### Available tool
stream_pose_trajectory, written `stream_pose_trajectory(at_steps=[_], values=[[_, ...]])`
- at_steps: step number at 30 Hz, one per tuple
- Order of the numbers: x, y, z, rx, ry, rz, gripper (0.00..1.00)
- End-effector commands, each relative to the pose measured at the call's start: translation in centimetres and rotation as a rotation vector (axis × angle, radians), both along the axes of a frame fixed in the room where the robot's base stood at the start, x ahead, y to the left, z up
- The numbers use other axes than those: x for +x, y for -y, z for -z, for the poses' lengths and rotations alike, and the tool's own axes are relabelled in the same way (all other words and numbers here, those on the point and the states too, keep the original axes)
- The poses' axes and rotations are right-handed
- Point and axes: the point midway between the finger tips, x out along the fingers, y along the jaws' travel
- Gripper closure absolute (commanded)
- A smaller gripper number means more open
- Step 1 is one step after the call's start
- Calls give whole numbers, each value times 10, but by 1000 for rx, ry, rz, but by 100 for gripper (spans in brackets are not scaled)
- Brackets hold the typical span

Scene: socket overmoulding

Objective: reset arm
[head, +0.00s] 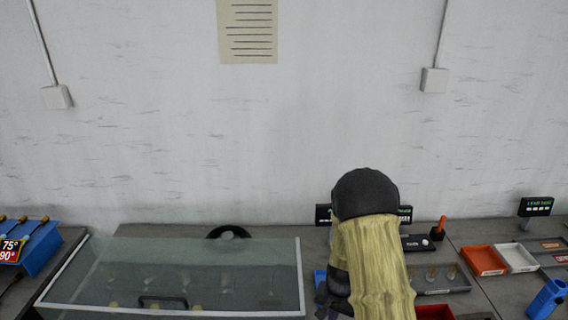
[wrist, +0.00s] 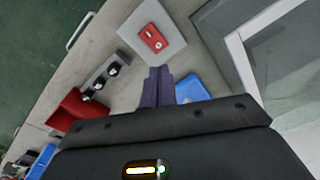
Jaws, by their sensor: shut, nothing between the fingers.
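My gripper (wrist: 158,72) shows in the wrist view with its two dark purple fingers together, shut and empty. It hangs above the bench, between a light grey plate (wrist: 171,52) bearing a red block (wrist: 152,38) and a blue tray (wrist: 193,88) partly hidden beside the fingers. In the head view my arm, in a yellowish sleeve with black joints, rises at the lower middle right. My gripper is not visible in that view.
A glass case (head: 301,270) with a white frame stands left of my arm. To the right are a grey rack (head: 440,287), an orange tray (head: 483,261), a white tray (head: 516,257) and a blue holder (head: 546,299). A red bin (wrist: 72,112) shows in the wrist view.

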Motion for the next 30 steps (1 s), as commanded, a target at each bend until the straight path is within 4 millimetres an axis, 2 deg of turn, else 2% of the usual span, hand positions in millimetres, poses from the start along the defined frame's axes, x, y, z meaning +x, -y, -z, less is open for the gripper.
stream_pose_trajectory(at_steps=[1,6,12,18,24,30], values=[[-3,-1,-18,6,17,-21,100],[-21,-4,-70,15,59,-112,100],[-52,-4,-122,7,107,-222,100],[-89,-2,-165,-20,158,-333,100],[-126,1,-192,-60,197,-430,100],[-138,4,-198,-76,205,-461,100]])
